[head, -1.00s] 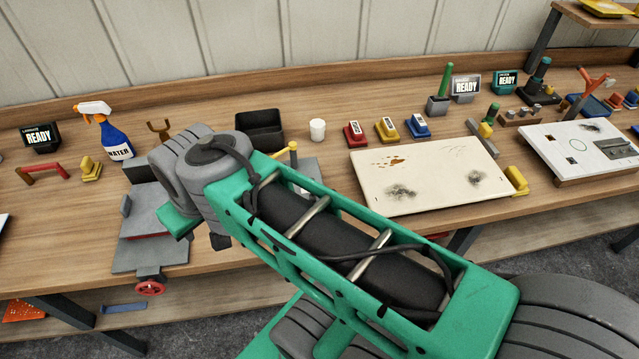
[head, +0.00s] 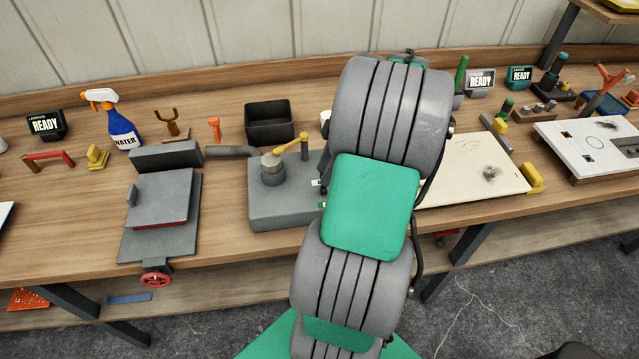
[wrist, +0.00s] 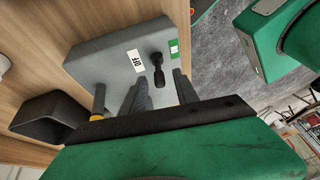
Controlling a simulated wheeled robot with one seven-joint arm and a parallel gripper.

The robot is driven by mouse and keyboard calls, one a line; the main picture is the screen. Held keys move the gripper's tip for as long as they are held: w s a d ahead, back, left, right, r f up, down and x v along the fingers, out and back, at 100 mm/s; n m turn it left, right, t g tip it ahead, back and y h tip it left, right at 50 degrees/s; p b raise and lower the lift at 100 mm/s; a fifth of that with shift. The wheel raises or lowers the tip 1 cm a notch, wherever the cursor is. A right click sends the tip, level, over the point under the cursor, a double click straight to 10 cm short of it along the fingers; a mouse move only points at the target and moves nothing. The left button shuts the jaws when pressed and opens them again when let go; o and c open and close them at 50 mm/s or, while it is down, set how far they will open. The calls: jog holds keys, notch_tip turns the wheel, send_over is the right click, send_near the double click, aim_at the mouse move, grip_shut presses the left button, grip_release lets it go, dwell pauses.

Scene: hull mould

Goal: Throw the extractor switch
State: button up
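The extractor switch is a small black lever (wrist: 158,70) on a grey box (wrist: 105,58) in the wrist view. A white label reading OFF (wrist: 136,60) is beside it on one side and a green label (wrist: 173,47) on the other. I cannot tell which way the lever is set. My gripper (wrist: 160,87) is open, its two dark fingers apart, with the lever in the picture between their tips; contact is not visible. In the head view the grey box (head: 262,208) shows left of my arm, which hides the lever and my gripper.
A yellow-handled valve (head: 290,147) stands on the same box, close to my fingers. A black bin (head: 269,122) is behind it. A grey press (head: 160,205) with a red wheel is to the left. A cream panel (head: 465,180) lies right of my arm.

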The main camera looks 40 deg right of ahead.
jog(key=x, duration=0.4)
jog(key=shift+a+f, duration=0.1)
jog(key=shift+f, duration=0.15)
jog(key=shift+c, duration=0.5)
grip_shut()
